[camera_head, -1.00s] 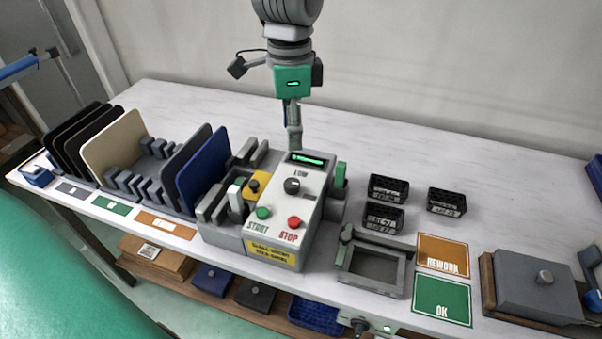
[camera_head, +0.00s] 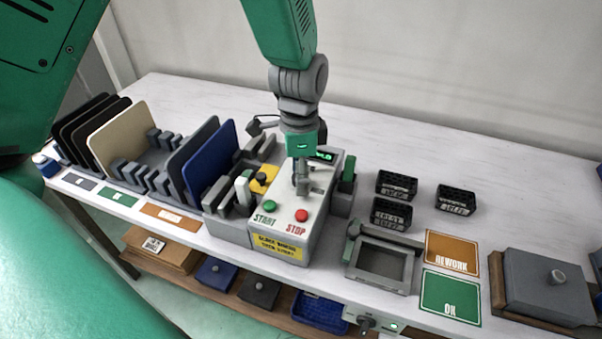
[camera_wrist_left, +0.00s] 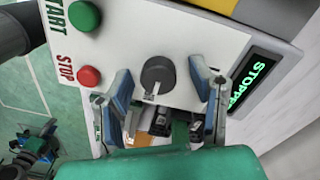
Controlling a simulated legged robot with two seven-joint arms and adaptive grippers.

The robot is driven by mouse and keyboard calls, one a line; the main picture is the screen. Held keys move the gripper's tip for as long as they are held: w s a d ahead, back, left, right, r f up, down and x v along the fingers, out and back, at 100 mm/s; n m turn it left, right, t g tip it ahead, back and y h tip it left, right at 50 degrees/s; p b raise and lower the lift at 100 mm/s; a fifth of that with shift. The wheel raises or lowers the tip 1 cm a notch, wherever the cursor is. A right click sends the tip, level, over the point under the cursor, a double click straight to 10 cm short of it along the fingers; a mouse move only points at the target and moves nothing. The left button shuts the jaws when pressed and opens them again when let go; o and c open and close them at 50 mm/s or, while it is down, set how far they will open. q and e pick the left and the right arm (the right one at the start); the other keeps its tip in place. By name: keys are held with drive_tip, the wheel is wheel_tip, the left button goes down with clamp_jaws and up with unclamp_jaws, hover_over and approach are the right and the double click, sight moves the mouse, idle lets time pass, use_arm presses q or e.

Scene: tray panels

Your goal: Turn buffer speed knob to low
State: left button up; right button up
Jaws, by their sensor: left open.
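The buffer box is a light panel (camera_head: 284,222) in the head view with a green START button (camera_head: 269,206) and a red STOP button (camera_head: 301,215). My left gripper (camera_head: 302,188) points down over the knob area and hides the knob and its label there. In the left wrist view the dark round knob (camera_wrist_left: 158,75) has a white pointer mark at its lower edge. The open fingers of my left gripper (camera_wrist_left: 161,68) lie on either side of it, with gaps visible. I cannot tell how deep the fingertips reach. My right gripper is not in view.
A lit display (camera_wrist_left: 252,80) on the panel reads "STOPPE", partly cut off. Upright boards in a rack (camera_head: 150,180) stand left of the box. Small black bins (camera_head: 396,185), a grey frame (camera_head: 383,262) and REWORK and OK mats lie right. The table behind is clear.

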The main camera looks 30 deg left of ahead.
use_arm(q)
drive_tip(key=c, duration=1.1)
drive_tip(key=n+p, duration=0.2)
drive_tip(key=shift+r+p, duration=0.2)
drive_tip(key=shift+p, duration=0.1)
drive_tip(key=n+p, duration=0.4)
drive_tip(key=n, duration=0.1)
drive_tip(key=shift+p, duration=0.4)
drive_tip(key=n+p, duration=0.3)
drive_tip(key=n, duration=0.2)
drive_tip(key=shift+n+t+p, duration=0.3)
drive_tip(key=shift+n, duration=0.1)
drive_tip(key=n+p, duration=0.2)
drive_tip(key=n, duration=0.2)
drive_tip(key=shift+w+n, duration=0.15)
drive_tip(key=shift+n, duration=0.55)
